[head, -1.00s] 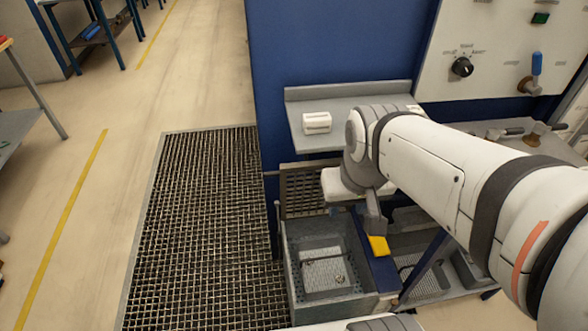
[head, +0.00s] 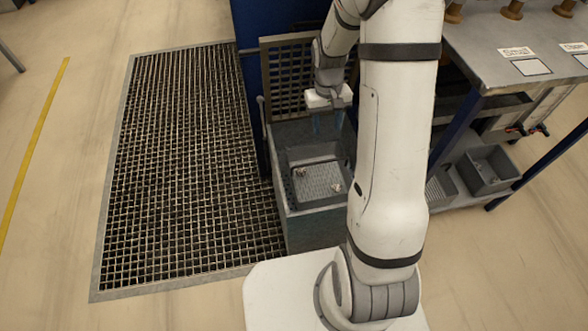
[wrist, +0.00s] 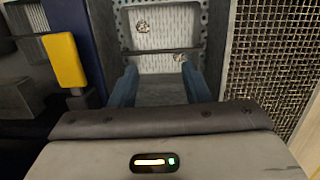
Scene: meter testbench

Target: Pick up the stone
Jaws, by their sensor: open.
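Two small pale, speckled lumps that look like stones lie on the perforated floor of a grey open bin (head: 305,229). In the head view one stone (head: 300,172) is at the left and the other stone (head: 337,188) is nearer the right side. The wrist view also shows one stone (wrist: 142,27) farther up and one stone (wrist: 179,58) closer to the fingers. My gripper (head: 328,124) is above the back part of the bin, pointing down. Its blue fingers (wrist: 159,80) are apart with nothing between them.
A raised grate lid (head: 288,75) stands at the back of the bin. A floor grating (head: 190,150) lies to the left. A workbench (head: 500,60) with a lower shelf and grey trays (head: 487,170) is at the right. A yellow part (wrist: 65,60) shows in the wrist view.

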